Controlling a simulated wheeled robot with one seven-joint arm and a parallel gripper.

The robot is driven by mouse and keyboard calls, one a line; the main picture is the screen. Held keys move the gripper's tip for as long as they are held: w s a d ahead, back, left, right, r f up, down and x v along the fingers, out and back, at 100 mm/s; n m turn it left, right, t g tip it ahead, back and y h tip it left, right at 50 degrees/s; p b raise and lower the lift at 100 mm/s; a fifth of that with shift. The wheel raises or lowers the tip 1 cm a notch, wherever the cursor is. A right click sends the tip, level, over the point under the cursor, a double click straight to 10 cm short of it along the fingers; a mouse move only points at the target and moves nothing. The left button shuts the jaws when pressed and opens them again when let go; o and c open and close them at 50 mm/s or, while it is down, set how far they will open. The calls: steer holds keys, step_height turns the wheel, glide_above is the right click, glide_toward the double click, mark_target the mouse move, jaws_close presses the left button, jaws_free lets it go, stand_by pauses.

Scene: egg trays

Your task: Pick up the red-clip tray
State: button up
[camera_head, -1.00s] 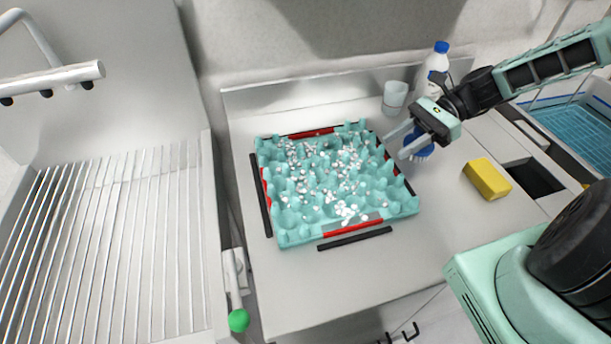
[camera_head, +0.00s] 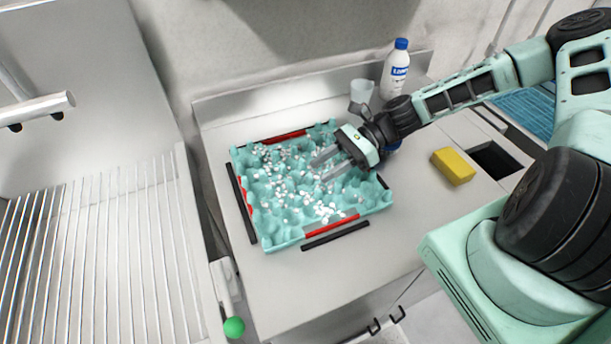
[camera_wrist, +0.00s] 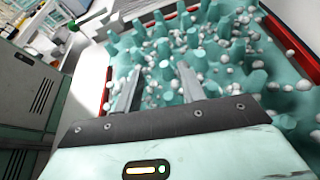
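The red-clip tray (camera_head: 283,243) is a teal egg tray with red clips on its sides, lying on the grey counter. Many small white pieces are scattered over its pegs. My gripper (camera_head: 322,168) is over the tray's right part, with its two fingers apart and pointing left. In the wrist view the tray (camera_wrist: 225,80) fills the upper middle and right, and my gripper's fingers (camera_wrist: 158,85) are spread with nothing seen held between them. I cannot tell whether the fingers touch the tray.
Black strips (camera_head: 336,236) lie along the tray's edges. A yellow sponge (camera_head: 453,166), a white bottle (camera_head: 396,68) and a clear cup (camera_head: 361,92) stand to the right and back. The counter's front (camera_head: 300,285) is clear.

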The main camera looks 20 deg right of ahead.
mark_target(307, 176)
steer(key=x, duration=0.1)
steer(key=p+x, duration=0.2)
steer(key=x, duration=0.1)
steer(key=shift+w+a, duration=0.15)
steer(key=shift+w, duration=0.2)
steer(key=shift+a+f, duration=0.35)
jaws_close()
